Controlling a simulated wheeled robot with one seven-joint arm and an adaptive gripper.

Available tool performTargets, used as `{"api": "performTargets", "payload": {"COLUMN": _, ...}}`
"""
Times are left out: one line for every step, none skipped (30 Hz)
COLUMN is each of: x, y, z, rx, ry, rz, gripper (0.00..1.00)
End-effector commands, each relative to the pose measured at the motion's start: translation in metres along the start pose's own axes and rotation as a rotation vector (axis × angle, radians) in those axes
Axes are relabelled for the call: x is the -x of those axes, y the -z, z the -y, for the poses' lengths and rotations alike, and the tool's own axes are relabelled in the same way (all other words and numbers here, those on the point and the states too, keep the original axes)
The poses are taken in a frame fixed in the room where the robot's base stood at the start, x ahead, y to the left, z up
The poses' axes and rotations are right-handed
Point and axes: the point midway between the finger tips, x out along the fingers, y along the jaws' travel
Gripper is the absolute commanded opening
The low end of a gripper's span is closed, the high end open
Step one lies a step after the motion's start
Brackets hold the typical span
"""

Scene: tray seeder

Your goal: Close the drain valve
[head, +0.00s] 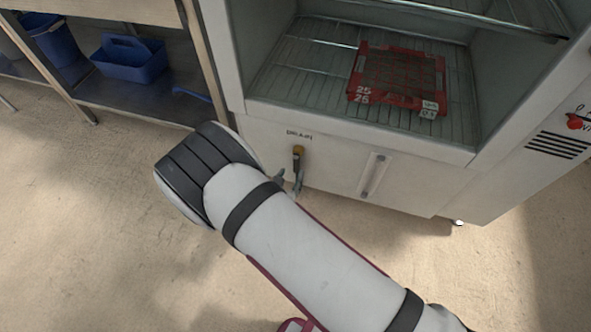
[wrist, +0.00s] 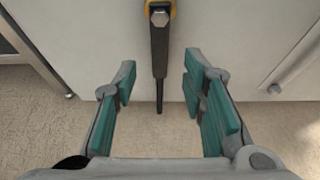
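The drain valve (head: 298,153) is on the cabinet's lower front panel, under a small printed label. In the wrist view its yellow body is cut off at the top edge, and its long dark lever (wrist: 159,55) hangs straight down from a bolt. My gripper (head: 289,181) is just below the valve in the head view, partly hidden by my arm. In the wrist view my gripper (wrist: 163,88) is open, its teal pads wide apart on either side of the lever's lower part. No pad touches the lever, and I cannot tell how deep it lies between them.
A white handle (head: 374,175) is on the panel right of the valve. The open cabinet above holds a red tray (head: 396,80) on a wire shelf (head: 296,70). A red knob (head: 574,121) is at the far right. A shelf with a blue caddy (head: 130,62) stands left. The floor is clear.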

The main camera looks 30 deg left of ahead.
Motion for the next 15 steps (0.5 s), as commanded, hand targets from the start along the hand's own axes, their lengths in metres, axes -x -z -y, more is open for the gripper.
{"api": "performTargets", "payload": {"x": -0.011, "y": 0.002, "z": 0.001, "rx": -0.002, "ry": 0.003, "rz": 0.001, "gripper": 0.38}}
{"api": "performTargets", "payload": {"x": -0.017, "y": 0.003, "z": 0.001, "rx": -0.003, "ry": 0.002, "rz": 0.001, "gripper": 0.38}}
{"api": "performTargets", "payload": {"x": -0.024, "y": 0.003, "z": 0.000, "rx": -0.002, "ry": 0.001, "rz": 0.001, "gripper": 0.38}}
{"api": "performTargets", "payload": {"x": -0.029, "y": 0.002, "z": 0.001, "rx": -0.002, "ry": 0.001, "rz": 0.001, "gripper": 0.38}}
{"api": "performTargets", "payload": {"x": -0.033, "y": 0.002, "z": 0.001, "rx": -0.001, "ry": 0.002, "rz": 0.001, "gripper": 0.38}}
{"api": "performTargets", "payload": {"x": -0.039, "y": 0.002, "z": 0.001, "rx": -0.001, "ry": 0.002, "rz": 0.002, "gripper": 0.38}}
{"api": "performTargets", "payload": {"x": -0.043, "y": 0.002, "z": 0.001, "rx": -0.002, "ry": 0.002, "rz": 0.001, "gripper": 0.38}}
{"api": "performTargets", "payload": {"x": -0.046, "y": 0.002, "z": 0.000, "rx": -0.002, "ry": 0.002, "rz": 0.000, "gripper": 0.38}}
{"api": "performTargets", "payload": {"x": -0.050, "y": 0.002, "z": 0.000, "rx": -0.001, "ry": 0.001, "rz": 0.000, "gripper": 0.38}}
{"api": "performTargets", "payload": {"x": -0.052, "y": 0.002, "z": 0.000, "rx": -0.001, "ry": 0.001, "rz": 0.000, "gripper": 0.38}}
{"api": "performTargets", "payload": {"x": -0.054, "y": 0.001, "z": 0.000, "rx": -0.001, "ry": 0.001, "rz": 0.000, "gripper": 0.38}}
{"api": "performTargets", "payload": {"x": -0.057, "y": 0.001, "z": 0.000, "rx": -0.001, "ry": 0.001, "rz": 0.001, "gripper": 0.38}}
{"api": "performTargets", "payload": {"x": -0.058, "y": 0.001, "z": 0.000, "rx": -0.001, "ry": 0.001, "rz": 0.001, "gripper": 0.38}}
{"api": "performTargets", "payload": {"x": -0.059, "y": 0.000, "z": 0.001, "rx": -0.001, "ry": 0.001, "rz": 0.001, "gripper": 0.38}}
{"api": "performTargets", "payload": {"x": -0.060, "y": 0.000, "z": 0.001, "rx": -0.001, "ry": 0.001, "rz": 0.001, "gripper": 0.38}}
